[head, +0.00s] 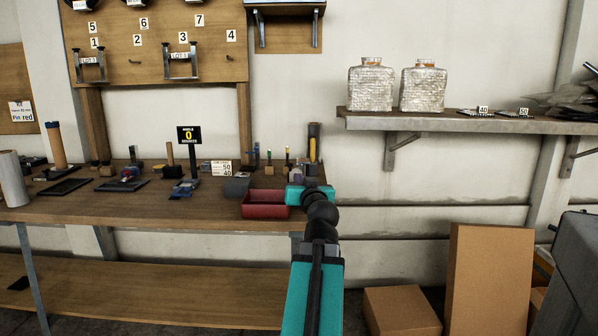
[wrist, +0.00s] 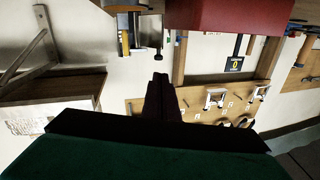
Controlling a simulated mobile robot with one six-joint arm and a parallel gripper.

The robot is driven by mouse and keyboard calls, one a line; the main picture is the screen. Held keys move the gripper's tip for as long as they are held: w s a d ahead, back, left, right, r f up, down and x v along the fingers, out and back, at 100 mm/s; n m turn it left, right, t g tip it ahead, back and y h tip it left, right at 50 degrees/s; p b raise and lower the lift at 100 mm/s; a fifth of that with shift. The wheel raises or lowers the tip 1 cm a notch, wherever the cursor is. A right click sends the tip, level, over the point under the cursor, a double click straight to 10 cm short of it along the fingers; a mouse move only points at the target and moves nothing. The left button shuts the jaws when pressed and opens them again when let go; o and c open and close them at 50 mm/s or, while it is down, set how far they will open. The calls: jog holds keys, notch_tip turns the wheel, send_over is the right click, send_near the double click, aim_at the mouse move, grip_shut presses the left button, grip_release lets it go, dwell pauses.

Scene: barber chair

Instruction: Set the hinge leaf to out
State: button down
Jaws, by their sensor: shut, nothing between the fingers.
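No part that I can surely name as the hinge leaf shows. The sign also shows upside down in the wrist view (wrist: 234,64). My gripper (wrist: 160,77) is shut and empty in the wrist view, with the sign beyond it to the right. In the head view, my arm's end is over the bench's right end; the fingers cannot be made out.
A red bin (head: 265,208) sits at the bench's front edge, close left of my arm's end. Small tools and blocks line the bench's back. Cardboard boxes (head: 486,280) stand on the floor below.

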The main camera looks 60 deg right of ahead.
jog(key=s+d+r+m+y+p, duration=0.2)
jog(key=s+d+m+p, duration=0.2)
jog(key=m+p, duration=0.9)
jog(key=shift+s+d+r+m+t+y+p, duration=0.25)
jog(key=shift+s+p, duration=0.35)
jog(key=shift+p, duration=4.95)
jog(key=shift+w, duration=0.1)
jog(key=w+a+p+x, duration=0.2)
jog(key=x, duration=1)
jog(key=shift+w+d+f+p, duration=0.2)
jog(key=shift+d+p, duration=0.05)
jog(key=shift+p, duration=0.1)
